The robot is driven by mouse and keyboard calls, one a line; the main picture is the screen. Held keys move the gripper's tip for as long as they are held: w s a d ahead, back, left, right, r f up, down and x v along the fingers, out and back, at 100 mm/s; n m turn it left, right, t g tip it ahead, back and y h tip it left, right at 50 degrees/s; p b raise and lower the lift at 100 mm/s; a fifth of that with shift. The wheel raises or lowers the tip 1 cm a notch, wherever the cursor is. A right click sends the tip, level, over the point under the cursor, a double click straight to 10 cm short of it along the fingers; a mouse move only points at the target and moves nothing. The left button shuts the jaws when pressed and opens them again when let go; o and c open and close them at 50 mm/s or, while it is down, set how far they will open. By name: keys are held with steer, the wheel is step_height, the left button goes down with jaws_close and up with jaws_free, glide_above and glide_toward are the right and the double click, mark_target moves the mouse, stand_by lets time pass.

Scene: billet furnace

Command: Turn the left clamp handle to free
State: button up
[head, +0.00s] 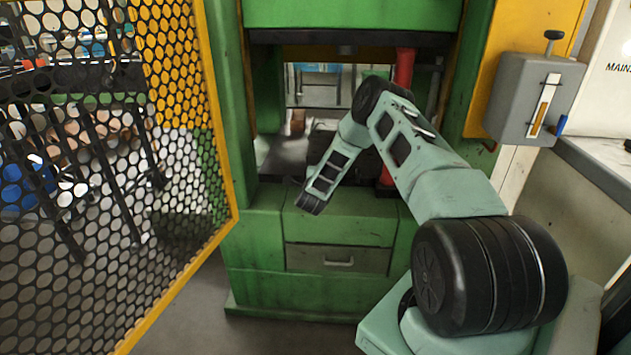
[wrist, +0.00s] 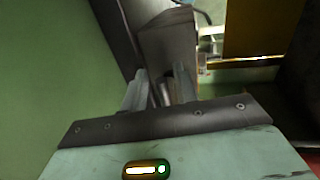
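In the wrist view, my gripper (wrist: 160,90) shows two grey fingers standing apart, with a gap between them. A dark grey metal block (wrist: 167,45) lies just beyond the fingertips, and a thin dark part shows in the gap. I cannot tell whether the fingers touch either one. I cannot make out for sure which part is the left clamp handle; the dark block may belong to the clamp.
The green machine (head: 340,222) has a drawer (head: 337,259) below its opening. A red post (head: 404,70) stands at the opening's right. A yellow-framed mesh guard (head: 168,60) is at left. A grey lever box (head: 515,95) is at right. In the wrist view, a green wall (wrist: 50,60) is close at left.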

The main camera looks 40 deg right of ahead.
steer(key=v, duration=1.7)
steer(key=shift+r, duration=0.15)
